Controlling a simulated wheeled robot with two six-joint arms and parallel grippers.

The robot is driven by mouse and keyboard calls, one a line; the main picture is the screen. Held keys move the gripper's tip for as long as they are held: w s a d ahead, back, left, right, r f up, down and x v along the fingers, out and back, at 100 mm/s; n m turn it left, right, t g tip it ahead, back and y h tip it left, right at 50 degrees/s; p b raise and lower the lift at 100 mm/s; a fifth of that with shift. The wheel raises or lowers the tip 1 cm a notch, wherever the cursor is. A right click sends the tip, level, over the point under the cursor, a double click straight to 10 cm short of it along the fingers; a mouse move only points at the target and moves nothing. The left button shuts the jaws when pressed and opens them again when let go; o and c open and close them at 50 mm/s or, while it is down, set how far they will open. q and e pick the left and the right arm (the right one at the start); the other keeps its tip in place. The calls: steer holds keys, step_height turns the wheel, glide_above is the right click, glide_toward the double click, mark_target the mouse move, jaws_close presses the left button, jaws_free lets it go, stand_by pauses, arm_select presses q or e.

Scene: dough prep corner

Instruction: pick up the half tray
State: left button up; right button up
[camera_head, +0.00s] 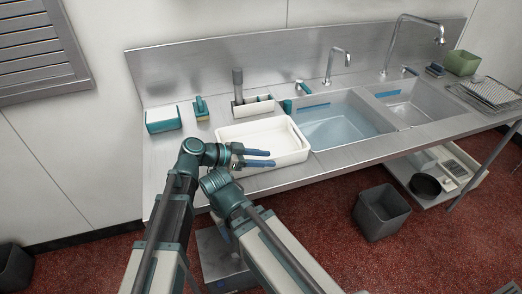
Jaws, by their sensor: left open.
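The half tray appears to be the white, shallow rectangular tray (286,139) on the steel counter, left of the sinks. My left gripper (272,158) is open, with its two blue fingers pointing right across the tray's front left part. The fingers cover a little of the tray's inside and front side. I cannot tell whether they touch it or hover above it. No object shows between the fingers. My right gripper is not in view.
Behind the tray stands a white caddy (254,106) with an upright grey item. A teal and white box (163,119) and a brush (202,108) stand to the left. The water-filled sink (345,125) is close on the right. The counter's left front is clear.

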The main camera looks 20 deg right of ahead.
arm_select(q)
jaws_close()
stand_by(1.4)
